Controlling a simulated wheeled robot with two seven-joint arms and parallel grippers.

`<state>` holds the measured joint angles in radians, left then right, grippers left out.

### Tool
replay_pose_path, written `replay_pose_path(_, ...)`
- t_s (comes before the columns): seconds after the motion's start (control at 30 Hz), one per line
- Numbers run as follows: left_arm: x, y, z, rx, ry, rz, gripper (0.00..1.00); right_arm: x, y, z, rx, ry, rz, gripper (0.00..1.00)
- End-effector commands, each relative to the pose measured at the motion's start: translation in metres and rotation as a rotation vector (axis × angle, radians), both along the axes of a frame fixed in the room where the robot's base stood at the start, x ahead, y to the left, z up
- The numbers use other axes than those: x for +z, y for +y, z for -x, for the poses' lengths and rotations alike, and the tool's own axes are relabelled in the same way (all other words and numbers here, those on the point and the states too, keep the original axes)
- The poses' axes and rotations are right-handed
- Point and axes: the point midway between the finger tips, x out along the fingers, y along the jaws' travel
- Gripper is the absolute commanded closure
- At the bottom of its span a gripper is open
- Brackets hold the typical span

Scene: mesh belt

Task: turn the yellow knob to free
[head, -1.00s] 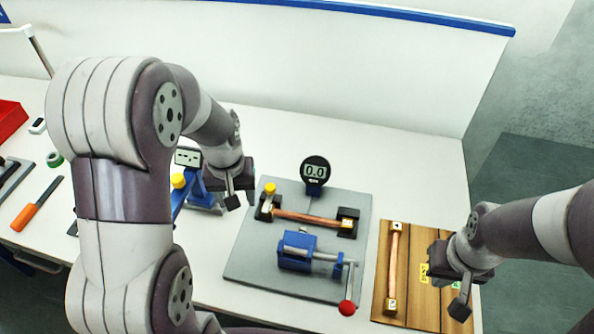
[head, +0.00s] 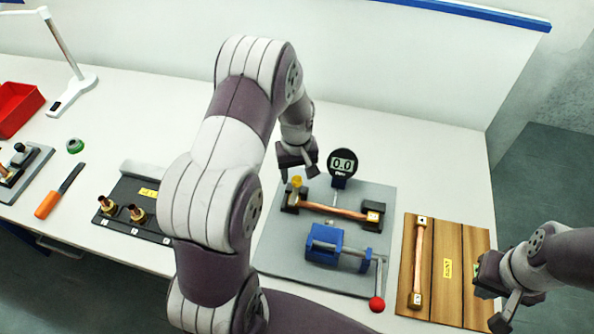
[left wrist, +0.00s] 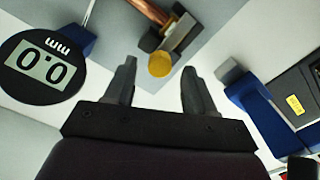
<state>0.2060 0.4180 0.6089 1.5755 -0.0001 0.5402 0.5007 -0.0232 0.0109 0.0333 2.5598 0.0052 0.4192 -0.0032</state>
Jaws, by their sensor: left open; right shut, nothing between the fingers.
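The yellow knob (head: 296,181) sits on the dark left end block (head: 290,202) of a fixture that carries a copper rod (head: 335,210). In the left wrist view the knob (left wrist: 160,64) shows as a round yellow disc beyond the fingertips, roughly centred between them. My left gripper (head: 299,178) is open and empty, above and close to the knob; it also shows in the left wrist view (left wrist: 157,75). I see no contact with the knob. My right gripper (head: 497,308) is shut and empty, over the right side by the wooden board.
A round gauge reading 0.0 (head: 342,163) stands behind the rod. A blue clamp (head: 325,243) with a red-tipped lever (head: 377,304) is in front. A wooden board (head: 463,246) lies right. A black tray (head: 119,190) and an orange-handled tool (head: 47,205) lie left.

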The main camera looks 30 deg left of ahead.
Motion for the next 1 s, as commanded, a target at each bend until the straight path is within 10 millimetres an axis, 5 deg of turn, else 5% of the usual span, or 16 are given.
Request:
replay_pose_path(0.37,-0.014,0.000,0.000,-0.001,-0.001,0.000,0.45,0.003,0.000,0.000,0.000,0.000,0.000,1.00)
replay_pose_path(0.4,-0.014,0.000,0.000,-0.001,-0.001,0.000,0.48,0.003,0.000,0.000,0.000,0.000,0.000,1.00)
replay_pose_path(0.57,-0.014,0.000,0.000,-0.001,-0.001,0.000,1.00,0.003,0.000,0.000,0.000,0.000,0.000,1.00)
replay_pose_path(1.0,-0.014,0.000,0.000,-0.080,-0.002,0.000,1.00,0.003,0.000,0.000,0.000,0.000,0.000,1.00)
